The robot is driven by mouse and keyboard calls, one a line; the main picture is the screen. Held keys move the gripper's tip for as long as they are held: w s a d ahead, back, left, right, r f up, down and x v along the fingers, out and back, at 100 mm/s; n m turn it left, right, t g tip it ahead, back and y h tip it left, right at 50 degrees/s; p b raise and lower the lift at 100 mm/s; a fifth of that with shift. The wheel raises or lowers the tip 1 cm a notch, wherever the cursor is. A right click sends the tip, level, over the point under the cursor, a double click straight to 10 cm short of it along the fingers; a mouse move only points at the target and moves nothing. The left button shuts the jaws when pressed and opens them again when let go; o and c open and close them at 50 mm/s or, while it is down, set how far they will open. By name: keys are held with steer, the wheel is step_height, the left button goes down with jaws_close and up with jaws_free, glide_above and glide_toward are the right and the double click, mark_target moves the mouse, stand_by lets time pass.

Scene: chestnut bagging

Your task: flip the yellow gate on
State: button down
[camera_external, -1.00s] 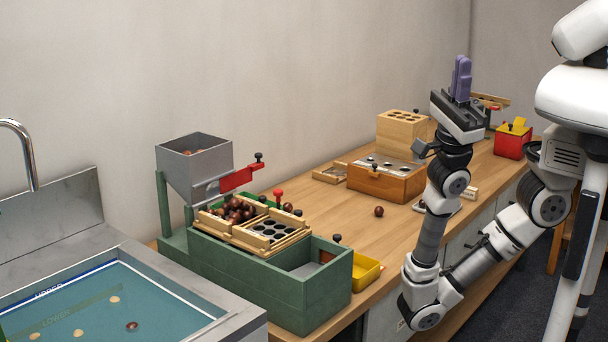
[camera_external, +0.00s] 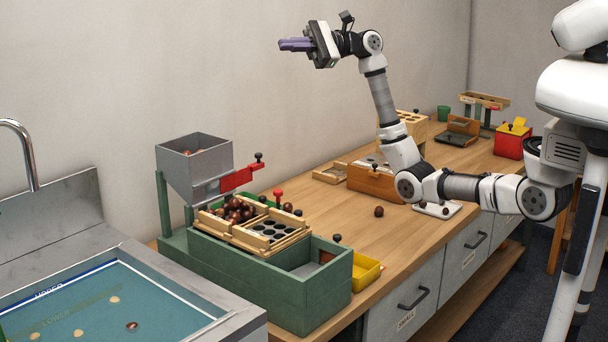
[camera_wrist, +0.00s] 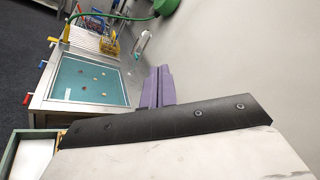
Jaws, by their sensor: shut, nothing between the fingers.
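My gripper (camera_external: 284,44) is raised high in the external view, above and behind the hopper and green bin, with its purple fingers shut, empty and pointing left. The fingers also show in the wrist view (camera_wrist: 159,72), apart from everything. No part is plainly a yellow gate. I cannot tell which is the gate.
A grey hopper (camera_external: 193,165) with a red slide (camera_external: 237,179) stands over the green bin (camera_external: 318,292). Chestnuts lie in a wooden tray. The sink (camera_external: 190,296) holds teal water with floating pieces. A wooden box (camera_external: 382,184) stands mid-counter. The air around my gripper is clear.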

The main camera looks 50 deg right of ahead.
steer(key=s+d+r+m+g, duration=0.1)
steer(key=s+d+m+g, duration=0.15)
steer(key=d, duration=0.65)
steer(key=s+d+r+m+g, duration=0.15)
steer(key=d+m, duration=0.25)
steer(key=d, duration=0.4)
step_height(320, 180, down, 48)
steer(key=r, duration=0.1)
steer(key=w+a+r+p, duration=0.1)
steer(key=a+p, duration=0.3)
steer(key=a, duration=0.8)
steer(key=shift+w+a+r+g+p, duration=0.15)
steer(key=shift+a+r+g+p, duration=0.15)
steer(key=shift+a+r, duration=0.1)
steer(key=shift+r, duration=0.1)
